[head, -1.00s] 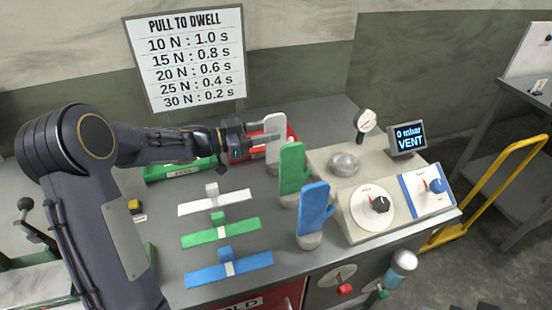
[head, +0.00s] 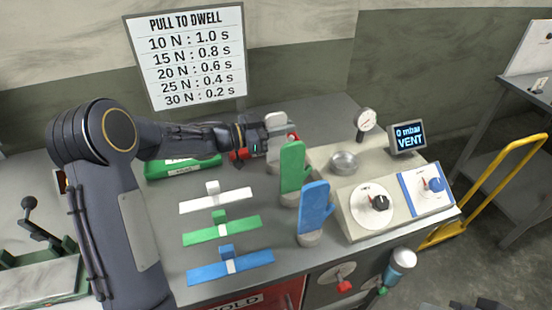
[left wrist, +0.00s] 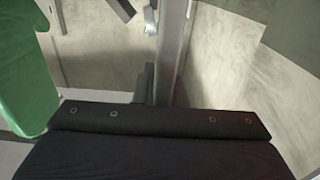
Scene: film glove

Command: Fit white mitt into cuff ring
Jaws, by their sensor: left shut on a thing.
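The white mitt (head: 275,121) stands upright at the back of the bench, behind the green mitt. My left gripper (head: 272,141) is shut on the white mitt from its left side. The gripper hides the mitt's middle, and the green mitt hides part of its lower end. The mitt cannot be made out clearly in the left wrist view. A round silver fitting (head: 344,162), which looks like the cuff ring, is on the beige machine to the right, apart from the mitt. My right gripper is not in view.
The green mitt (head: 292,168) and blue mitt (head: 314,208) stand upright between gripper and machine. The green mitt also shows close in the left wrist view (left wrist: 24,75). A gauge (head: 366,121) and a display reading 0 mbar VENT (head: 408,137) stand beyond the fitting.

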